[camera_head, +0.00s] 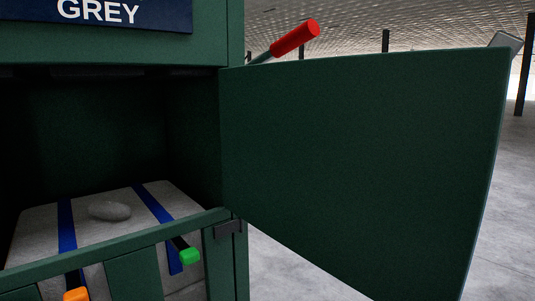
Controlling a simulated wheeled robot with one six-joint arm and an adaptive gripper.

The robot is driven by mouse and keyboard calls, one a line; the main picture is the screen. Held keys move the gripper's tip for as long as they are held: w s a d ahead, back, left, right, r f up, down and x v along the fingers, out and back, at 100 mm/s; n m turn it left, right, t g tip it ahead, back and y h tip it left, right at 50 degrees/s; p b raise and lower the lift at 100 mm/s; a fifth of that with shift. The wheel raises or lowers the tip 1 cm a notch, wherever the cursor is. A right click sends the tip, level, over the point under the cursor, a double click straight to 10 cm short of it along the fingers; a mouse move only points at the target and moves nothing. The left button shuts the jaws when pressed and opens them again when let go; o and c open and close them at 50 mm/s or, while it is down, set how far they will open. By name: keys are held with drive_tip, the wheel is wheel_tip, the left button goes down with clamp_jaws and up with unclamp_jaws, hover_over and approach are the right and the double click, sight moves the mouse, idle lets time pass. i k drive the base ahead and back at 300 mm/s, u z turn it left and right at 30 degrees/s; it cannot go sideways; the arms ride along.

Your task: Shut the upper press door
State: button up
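The upper press door (360,165) is a dark green panel. It stands open, swung out to the right from the press's right edge, with its broad face towards me. A grey piece (506,42) shows at its far top corner. The green press (235,40) has a dark open compartment (100,125) at the left. Inside lies a grey-white bale (100,208) with blue straps and a rounded grey lump (109,210) on top. My gripper is not in view.
A red-handled lever (295,38) sticks up behind the door. Green (189,256) and orange (76,294) knobs stick out near the lower rail (120,249). A blue "GREY" sign (120,13) is above the opening. Grey floor (510,210) is clear at the right.

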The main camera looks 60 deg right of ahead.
sight(376, 169)
drive_tip(key=u, duration=1.2)
drive_tip(key=k, duration=1.95)
drive_tip(key=z, duration=0.95)
drive_tip(key=i, duration=0.5)
drive_tip(key=z, duration=0.25)
drive_tip(key=k, duration=1.05)
drive_tip(key=u, duration=0.35)
